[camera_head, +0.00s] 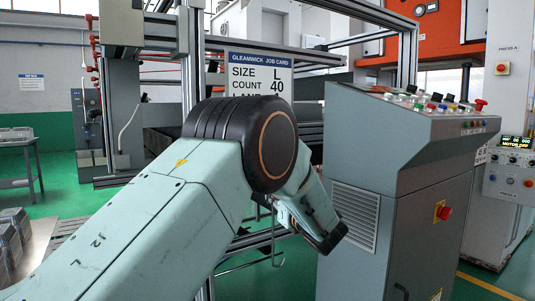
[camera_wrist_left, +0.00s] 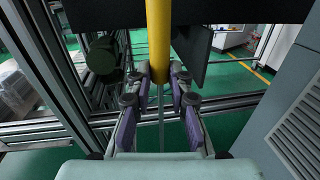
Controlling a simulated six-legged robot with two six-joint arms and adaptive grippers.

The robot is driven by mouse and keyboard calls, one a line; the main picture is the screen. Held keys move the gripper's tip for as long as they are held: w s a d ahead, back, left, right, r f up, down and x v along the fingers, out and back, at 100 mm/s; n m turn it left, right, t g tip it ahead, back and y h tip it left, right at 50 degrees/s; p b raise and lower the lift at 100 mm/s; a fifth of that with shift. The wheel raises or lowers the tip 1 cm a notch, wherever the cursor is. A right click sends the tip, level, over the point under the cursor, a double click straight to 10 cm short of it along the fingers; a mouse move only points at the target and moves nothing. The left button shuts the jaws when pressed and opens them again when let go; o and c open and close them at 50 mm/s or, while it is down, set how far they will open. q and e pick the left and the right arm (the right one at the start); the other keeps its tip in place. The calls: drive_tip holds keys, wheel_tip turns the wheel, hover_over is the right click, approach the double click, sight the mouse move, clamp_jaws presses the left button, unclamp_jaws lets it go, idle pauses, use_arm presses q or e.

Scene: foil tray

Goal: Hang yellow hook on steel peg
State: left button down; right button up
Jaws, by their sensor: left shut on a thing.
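The yellow hook shows in the left wrist view as a straight yellow shaft (camera_wrist_left: 158,40) coming down from the top edge; its ends are not clear. My left gripper (camera_wrist_left: 160,84), with purple-sided fingers, is shut on it near the fingertips. In the head view my left arm crosses from the lower left to the centre, and its wrist hides the fingers and the hook. I cannot pick out the steel peg for certain in either view. My right gripper is not in view.
A grey control console (camera_head: 410,140) with buttons stands right of my arm. A job card (camera_head: 259,75) reading size L, count 40 is behind my wrist. A metal frame (camera_head: 192,60) rises behind. Foil trays (camera_head: 12,235) lie at lower left. Green floor shows between.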

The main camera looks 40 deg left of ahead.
use_arm(q)
drive_tip(key=shift+x, duration=1.4)
drive_tip(key=shift+s+a+f+b, duration=0.1)
drive_tip(key=shift+s+f+b, duration=0.1)
drive_tip(key=shift+f+b, duration=0.75)
idle(1.1)
idle(0.4)
drive_tip(key=c, duration=1.1)
unclamp_jaws()
drive_tip(key=shift+c, duration=0.2)
drive_tip(key=v, duration=1.2)
